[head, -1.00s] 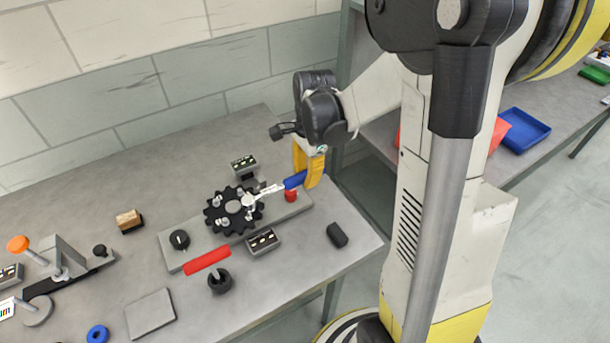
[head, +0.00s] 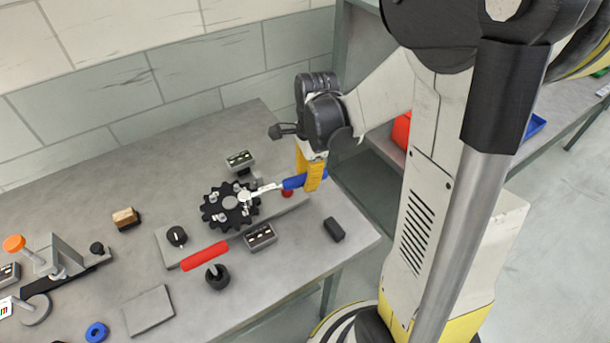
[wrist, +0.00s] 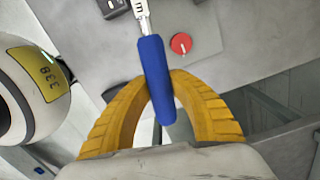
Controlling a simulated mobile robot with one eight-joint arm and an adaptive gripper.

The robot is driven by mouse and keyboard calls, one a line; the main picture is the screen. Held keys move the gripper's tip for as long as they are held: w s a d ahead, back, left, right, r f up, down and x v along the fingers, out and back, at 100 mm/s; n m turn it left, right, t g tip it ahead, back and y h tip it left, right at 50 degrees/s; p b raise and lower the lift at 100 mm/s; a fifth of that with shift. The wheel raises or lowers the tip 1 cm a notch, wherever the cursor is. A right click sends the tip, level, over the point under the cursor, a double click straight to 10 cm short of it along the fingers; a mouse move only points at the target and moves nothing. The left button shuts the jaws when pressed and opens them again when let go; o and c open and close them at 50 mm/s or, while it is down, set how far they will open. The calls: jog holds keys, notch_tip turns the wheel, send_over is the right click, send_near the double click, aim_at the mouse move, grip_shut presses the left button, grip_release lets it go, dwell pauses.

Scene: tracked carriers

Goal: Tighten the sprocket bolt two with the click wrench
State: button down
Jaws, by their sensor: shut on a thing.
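My gripper (head: 312,174) has yellow fingers and is shut on the blue handle of the click wrench (head: 293,182). In the wrist view the blue handle (wrist: 155,75) lies between my fingertips (wrist: 160,85). The wrench's silver shaft runs left to its head, which is over a bolt on the right part of the black sprocket (head: 230,218). I cannot tell whether the head is fully seated on the bolt. Other silver bolts stand on the sprocket. The sprocket sits on a grey plate (head: 172,254).
A red knob (wrist: 181,43) is close beside the handle. Small grey boxes (head: 261,237) and (head: 240,160) flank the sprocket. A black block (head: 334,229) lies near the right table edge.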

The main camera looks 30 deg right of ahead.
jog(key=shift+s, duration=0.2)
jog(key=shift+w, duration=0.1)
jog(key=shift+w+d, duration=0.1)
jog(key=shift+w, duration=0.2)
dwell(0.3)
jog(key=shift+r, duration=0.1)
jog(key=shift+r+p, duration=1.3)
jog(key=shift+r, duration=0.45)
